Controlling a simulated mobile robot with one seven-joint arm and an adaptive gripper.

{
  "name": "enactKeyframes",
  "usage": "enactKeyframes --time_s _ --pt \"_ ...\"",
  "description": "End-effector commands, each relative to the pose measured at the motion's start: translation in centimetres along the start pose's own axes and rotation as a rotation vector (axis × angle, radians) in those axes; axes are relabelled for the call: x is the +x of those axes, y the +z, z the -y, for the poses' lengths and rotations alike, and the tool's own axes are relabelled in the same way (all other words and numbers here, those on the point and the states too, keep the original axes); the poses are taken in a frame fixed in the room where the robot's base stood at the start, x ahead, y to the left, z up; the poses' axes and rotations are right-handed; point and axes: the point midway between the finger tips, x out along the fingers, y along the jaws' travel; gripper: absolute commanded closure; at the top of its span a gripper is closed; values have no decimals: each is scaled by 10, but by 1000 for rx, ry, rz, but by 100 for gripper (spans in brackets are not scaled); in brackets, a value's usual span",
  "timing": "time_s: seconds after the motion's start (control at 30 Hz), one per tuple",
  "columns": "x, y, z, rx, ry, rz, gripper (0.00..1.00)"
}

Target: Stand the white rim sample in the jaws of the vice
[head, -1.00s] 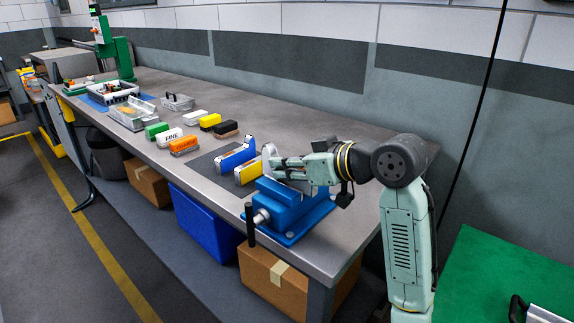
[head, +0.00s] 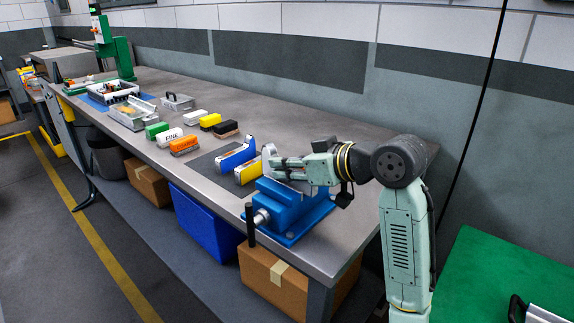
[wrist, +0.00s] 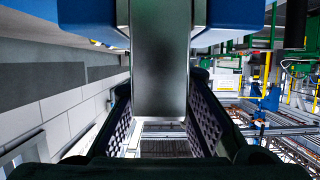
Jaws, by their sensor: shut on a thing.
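The white rim sample (head: 268,157) is held upright at the vice and shows as a pale piece at my gripper's tips. In the wrist view the sample (wrist: 160,65) is a broad grey-looking slab between my two fingers. My gripper (head: 281,168) is shut on it, just above the blue vice (head: 285,207). In the wrist view, blue vice parts (wrist: 85,14) flank the sample's far end on both sides, with metal jaw faces close beside it. I cannot tell whether its end rests on the vice; that end is out of frame.
A blue-and-grey piece (head: 236,155) and a yellow piece (head: 248,172) lie on a dark mat left of the vice. Several coloured blocks, including an orange one (head: 184,145), stand farther left. The vice handle (head: 250,224) hangs at the bench front. The bench behind the vice is clear.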

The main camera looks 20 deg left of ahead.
Motion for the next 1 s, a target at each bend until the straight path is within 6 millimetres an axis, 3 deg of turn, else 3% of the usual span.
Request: enactKeyframes --time_s 1.0 --pt "1 4 0 -1 0 0 100"
